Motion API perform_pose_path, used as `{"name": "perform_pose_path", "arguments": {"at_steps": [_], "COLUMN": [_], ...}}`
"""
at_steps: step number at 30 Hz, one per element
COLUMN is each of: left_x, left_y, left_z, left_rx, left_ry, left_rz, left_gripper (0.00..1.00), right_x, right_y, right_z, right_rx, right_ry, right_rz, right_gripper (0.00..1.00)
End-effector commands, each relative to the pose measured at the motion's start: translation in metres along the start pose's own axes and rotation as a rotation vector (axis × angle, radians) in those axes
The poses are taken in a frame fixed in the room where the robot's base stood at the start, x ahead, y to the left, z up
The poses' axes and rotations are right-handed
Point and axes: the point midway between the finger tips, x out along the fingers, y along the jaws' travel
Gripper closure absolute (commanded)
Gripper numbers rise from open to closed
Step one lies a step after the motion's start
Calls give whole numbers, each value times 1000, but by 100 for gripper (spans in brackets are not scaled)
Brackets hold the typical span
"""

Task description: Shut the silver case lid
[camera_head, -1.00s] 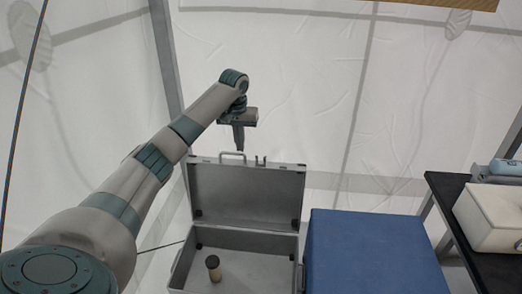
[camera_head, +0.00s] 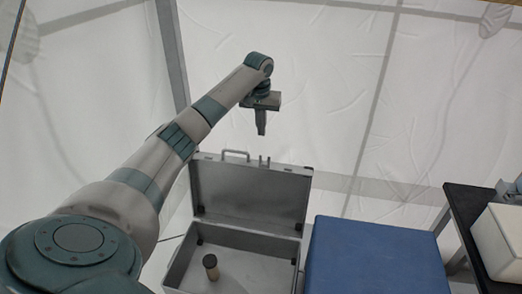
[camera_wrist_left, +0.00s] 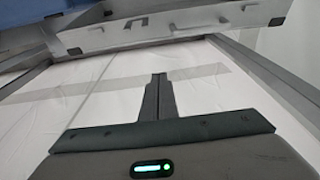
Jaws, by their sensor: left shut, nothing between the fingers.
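The silver case stands open in the head view, its lid (camera_head: 250,196) raised upright at the back with a handle and latches along the top edge. The case's base (camera_head: 262,246) holds a small dark-topped cylinder (camera_head: 211,266). My left gripper (camera_head: 261,132) is shut and empty, pointing down above and behind the lid's top edge, apart from it. In the left wrist view the shut fingers (camera_wrist_left: 158,78) point toward the lid's edge (camera_wrist_left: 170,28) at the top, with a gap between. My right gripper is not in view.
A blue box (camera_head: 372,258) stands right beside the case. A black table (camera_head: 474,208) with a white box (camera_head: 500,240) is at the right. White tent walls (camera_head: 330,80) and grey poles (camera_head: 172,55) stand behind.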

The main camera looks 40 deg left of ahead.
Motion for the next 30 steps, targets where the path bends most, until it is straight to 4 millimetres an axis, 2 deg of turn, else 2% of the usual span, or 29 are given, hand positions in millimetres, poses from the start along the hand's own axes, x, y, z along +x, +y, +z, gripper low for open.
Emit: {"name": "perform_pose_path", "arguments": {"at_steps": [8,24,29,30], "left_x": [12,83,100,98], "left_y": [0,0,0,0], "left_z": [0,0,1,2], "left_rx": [0,-1,0,1], "left_ry": [-3,-2,-3,0], "left_rz": [-1,-1,-1,-1], "left_gripper": [100,100,100,100], "right_x": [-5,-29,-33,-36], "right_y": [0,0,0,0], "right_z": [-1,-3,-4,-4], "right_rx": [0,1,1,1], "right_ry": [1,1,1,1], "right_rz": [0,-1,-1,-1], "right_gripper": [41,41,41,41]}}
